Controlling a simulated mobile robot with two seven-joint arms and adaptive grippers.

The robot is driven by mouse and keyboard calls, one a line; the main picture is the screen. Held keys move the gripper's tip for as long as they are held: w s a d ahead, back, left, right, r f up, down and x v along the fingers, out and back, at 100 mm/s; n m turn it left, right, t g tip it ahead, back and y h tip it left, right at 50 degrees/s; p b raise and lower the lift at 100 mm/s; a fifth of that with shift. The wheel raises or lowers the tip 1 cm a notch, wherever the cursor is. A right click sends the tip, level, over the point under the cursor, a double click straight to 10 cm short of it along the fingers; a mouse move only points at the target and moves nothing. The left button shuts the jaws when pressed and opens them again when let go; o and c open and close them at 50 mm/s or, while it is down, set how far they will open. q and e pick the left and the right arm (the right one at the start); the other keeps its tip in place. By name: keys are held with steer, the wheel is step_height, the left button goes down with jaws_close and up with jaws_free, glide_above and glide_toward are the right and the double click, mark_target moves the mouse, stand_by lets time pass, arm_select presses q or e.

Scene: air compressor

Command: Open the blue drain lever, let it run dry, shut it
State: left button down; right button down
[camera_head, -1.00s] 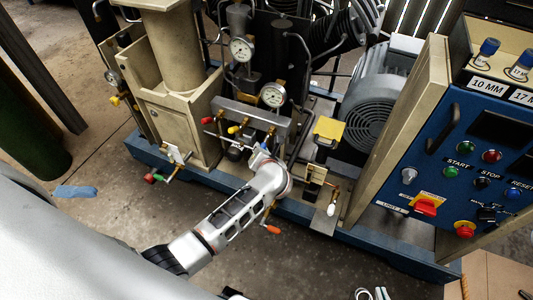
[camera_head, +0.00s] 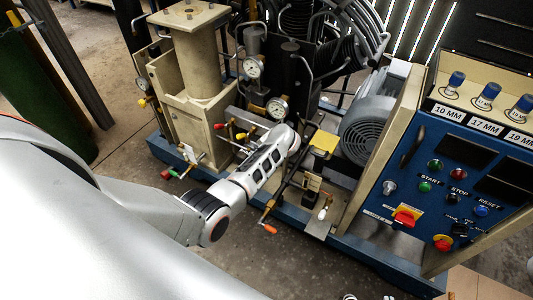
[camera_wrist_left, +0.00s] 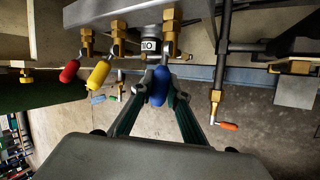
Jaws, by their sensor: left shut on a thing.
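The blue drain lever (camera_wrist_left: 160,86) is in the middle of the left wrist view, below the brass valve fittings. My left gripper (camera_wrist_left: 160,97) has a finger on each side of it and is shut on it. The lever's lower end shows between the fingers. In the head view my left arm reaches over the valve row, and its wrist hides the gripper and the blue lever. My right gripper is in neither view.
A red handle (camera_wrist_left: 70,70) and a yellow handle (camera_wrist_left: 98,72) hang left of the lever. An orange handle (camera_wrist_left: 228,126) on a pipe stands to the right. Pressure gauges (camera_head: 277,107) rise behind the valves. A blue control panel (camera_head: 440,190) stands at the right.

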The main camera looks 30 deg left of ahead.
arm_select(q)
steer(key=shift+w+d+r+g, duration=0.15)
steer(key=shift+r+g, duration=0.15)
steer(key=shift+g, duration=0.5)
steer(key=shift+r+m+g+b, duration=0.15)
steer(key=shift+m+g+b, duration=0.15)
steer(key=shift+g+b, duration=0.3)
steer(key=shift+w+r+g+b, duration=0.2)
steer(key=shift+g+b, duration=0.2)
steer(key=shift+g, duration=0.2)
steer(key=shift+r+m, duration=0.25)
steer(key=shift+m, duration=0.05)
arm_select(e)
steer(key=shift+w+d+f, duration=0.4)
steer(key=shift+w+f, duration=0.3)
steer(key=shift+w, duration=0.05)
arm_select(q)
steer(key=shift+w, duration=0.1)
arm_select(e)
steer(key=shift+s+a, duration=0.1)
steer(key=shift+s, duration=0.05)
arm_select(q)
steer(key=c, duration=1.9)
jaws_free()
steer(key=shift+r, duration=0.1)
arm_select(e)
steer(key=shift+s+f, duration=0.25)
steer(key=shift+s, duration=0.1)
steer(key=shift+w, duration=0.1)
